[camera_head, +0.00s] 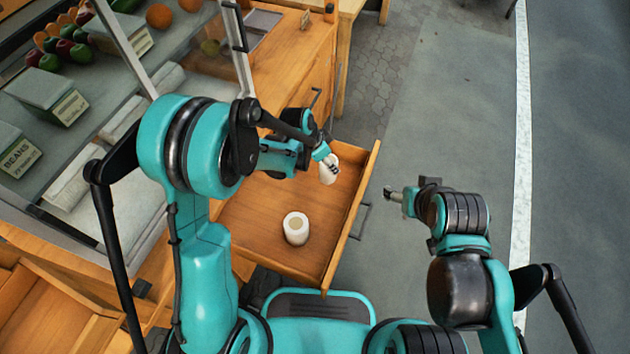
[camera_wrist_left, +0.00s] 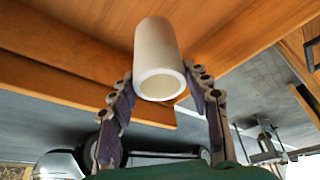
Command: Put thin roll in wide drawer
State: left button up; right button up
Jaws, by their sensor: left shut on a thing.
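My left gripper (camera_head: 325,160) is shut on a pale, hollow roll (camera_head: 348,153), above the far right part of the open wide drawer (camera_head: 262,204). In the left wrist view the roll (camera_wrist_left: 157,48) sits between both fingertips of my left gripper (camera_wrist_left: 163,98), its open end facing the camera. A second white roll (camera_head: 295,229) with a brownish core stands upright inside the drawer, apart from the held one. My right gripper (camera_head: 393,194) is outside the drawer, to its right over the floor; its fingers are too small to read.
A glass-fronted display case with fruit (camera_head: 68,48) and boxes such as beans (camera_head: 18,152) is at upper left. Another open drawer (camera_head: 45,315) is at lower left. The drawer's metal handle (camera_head: 362,220) projects to the right. The grey floor (camera_head: 440,90) beyond is clear.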

aim_at(326, 177)
pick_arm(q)
notch_tip(326, 177, down, 6)
jog(key=shift+r+b, duration=0.1)
jog(key=shift+b, duration=0.95)
jog(key=shift+r, duration=0.15)
jog(key=shift+f, duration=0.25)
jog(key=o, duration=1)
jog(key=shift+o, duration=0.2)
jog(key=shift+r, duration=0.1)
